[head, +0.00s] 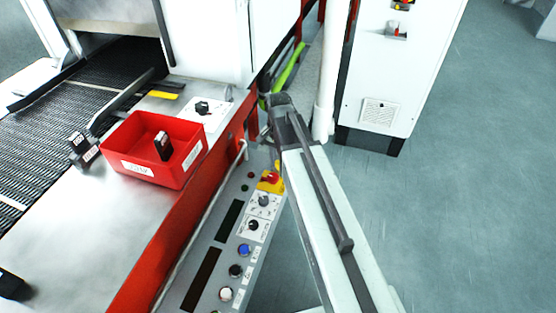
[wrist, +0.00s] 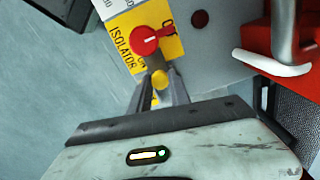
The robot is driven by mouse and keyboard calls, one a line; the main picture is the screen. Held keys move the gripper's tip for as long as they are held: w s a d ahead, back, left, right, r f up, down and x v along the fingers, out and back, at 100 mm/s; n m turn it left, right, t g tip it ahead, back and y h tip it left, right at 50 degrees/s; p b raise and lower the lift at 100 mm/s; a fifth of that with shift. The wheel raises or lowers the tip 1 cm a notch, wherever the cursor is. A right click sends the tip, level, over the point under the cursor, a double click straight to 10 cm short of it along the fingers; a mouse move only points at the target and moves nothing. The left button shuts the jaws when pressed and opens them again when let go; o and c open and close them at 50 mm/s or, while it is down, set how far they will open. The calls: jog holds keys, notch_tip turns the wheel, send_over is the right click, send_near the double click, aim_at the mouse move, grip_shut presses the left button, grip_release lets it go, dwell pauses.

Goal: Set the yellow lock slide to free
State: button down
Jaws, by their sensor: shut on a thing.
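The yellow lock slide (wrist: 159,78) shows as a small rounded yellow knob in the wrist view, just below the red isolator handle (wrist: 145,41). My gripper (wrist: 159,93) is shut on this knob, with one grey finger on each side of it. The handle sits on a yellow plate (wrist: 122,44) marked ISOLATOR, with ON partly covered near the fingers. No "free" marking is readable. In the head view the red handle (head: 271,177) and yellow plate (head: 265,187) are at the top of the control panel; my arm hides the slide and fingers there.
The grey control panel (head: 222,240) carries knobs and buttons below the isolator. A red frame with a white rail (wrist: 280,66) stands close right of my gripper in the wrist view. A red bin (head: 190,172) sits on the metal table beside the mesh belt (head: 60,110). Floor at right is clear.

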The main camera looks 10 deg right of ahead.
jog(key=shift+w+d, duration=0.5)
jog(key=shift+w, duration=0.3)
jog(key=shift+w+d, duration=0.45)
jog(key=shift+w, duration=0.35)
jog(key=c, duration=1.2)
grip_release()
jog(key=shift+w, duration=0.1)
notch_tip(320, 180, up, 8)
jog(key=p, duration=0.8)
jog(key=shift+f, duration=0.1)
